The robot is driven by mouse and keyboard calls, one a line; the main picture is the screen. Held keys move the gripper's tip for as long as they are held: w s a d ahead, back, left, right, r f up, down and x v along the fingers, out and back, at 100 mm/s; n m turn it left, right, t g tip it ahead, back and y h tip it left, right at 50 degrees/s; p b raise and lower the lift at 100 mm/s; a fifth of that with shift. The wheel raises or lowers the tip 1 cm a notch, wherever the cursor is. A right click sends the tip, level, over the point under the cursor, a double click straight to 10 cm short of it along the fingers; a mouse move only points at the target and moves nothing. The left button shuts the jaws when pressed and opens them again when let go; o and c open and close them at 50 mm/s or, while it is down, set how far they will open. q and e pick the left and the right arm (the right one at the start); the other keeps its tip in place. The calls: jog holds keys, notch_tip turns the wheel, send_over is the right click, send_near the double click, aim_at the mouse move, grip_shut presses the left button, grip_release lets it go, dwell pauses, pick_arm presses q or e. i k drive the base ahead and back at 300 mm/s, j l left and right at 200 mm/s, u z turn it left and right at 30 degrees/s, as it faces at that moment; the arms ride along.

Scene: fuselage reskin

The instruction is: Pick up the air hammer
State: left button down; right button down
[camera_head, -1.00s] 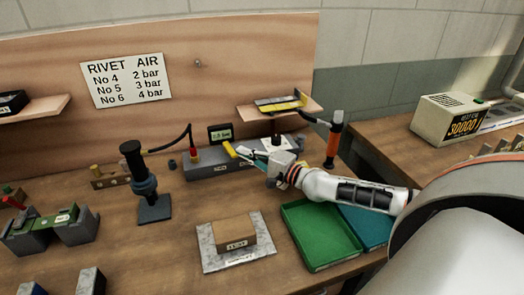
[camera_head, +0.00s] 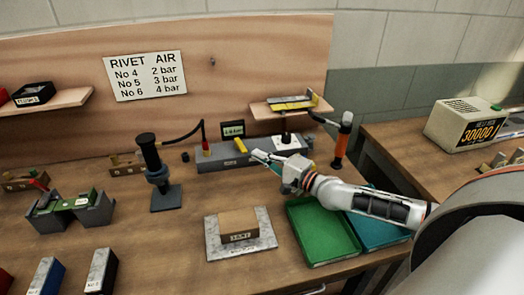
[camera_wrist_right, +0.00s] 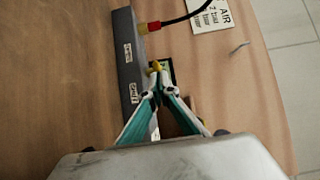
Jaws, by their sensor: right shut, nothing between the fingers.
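A dark upright tool (camera_head: 149,152), which I take for the air hammer, stands in a blue-grey stand (camera_head: 165,198) left of centre in the head view. A black hose curves from its upper part to a red fitting on the grey regulator block (camera_head: 218,161). My right gripper (camera_head: 256,155) is shut and empty, just right of the block's yellow lever (camera_head: 240,145). In the right wrist view, its fingertips (camera_wrist_right: 157,80) meet near the yellow lever (camera_wrist_right: 156,67); contact is unclear. The tool is out of that view. My left gripper is not in view.
A green tray (camera_head: 322,235) lies below my right arm. A brown block sits on a grey plate (camera_head: 265,243) at front centre. A green-and-grey fixture (camera_head: 70,211) stands at left.

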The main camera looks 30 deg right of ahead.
aim_at(146, 140)
jog(key=k, duration=0.25)
jog(key=k+j, duration=0.65)
jog(key=k, duration=0.1)
